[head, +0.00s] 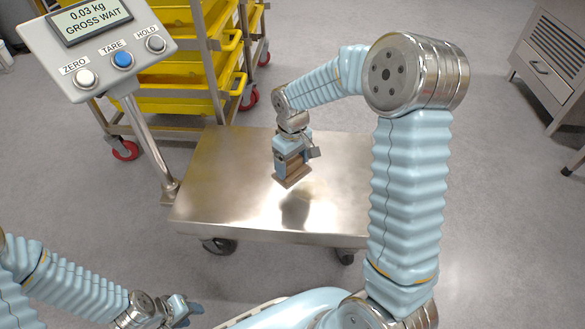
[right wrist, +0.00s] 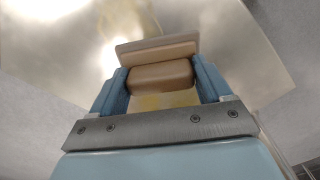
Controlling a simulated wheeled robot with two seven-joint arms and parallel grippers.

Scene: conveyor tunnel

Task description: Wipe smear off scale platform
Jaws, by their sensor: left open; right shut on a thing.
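The scale platform (head: 225,185) is a shiny metal plate on a wheeled base in the middle of the head view; it also fills the right wrist view (right wrist: 60,60). My right gripper (head: 293,160) is over its middle, shut on a brown block (head: 293,178) with a flat base. In the right wrist view the block (right wrist: 160,75) sits between the fingers. I cannot tell whether its base touches the plate. A yellowish smear (right wrist: 165,99) shows through the gap behind the block; the head view does not show it clearly. My left gripper (head: 188,311) is open and empty at the lower left, off the platform.
The scale's display (head: 90,20) reads 0.03 kg, GROSS WAIT, above several buttons on a post (head: 148,145) at the platform's left. A cart with yellow bins (head: 180,60) stands behind. A grey cabinet (head: 550,55) is at the far right. The floor right of the platform is clear.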

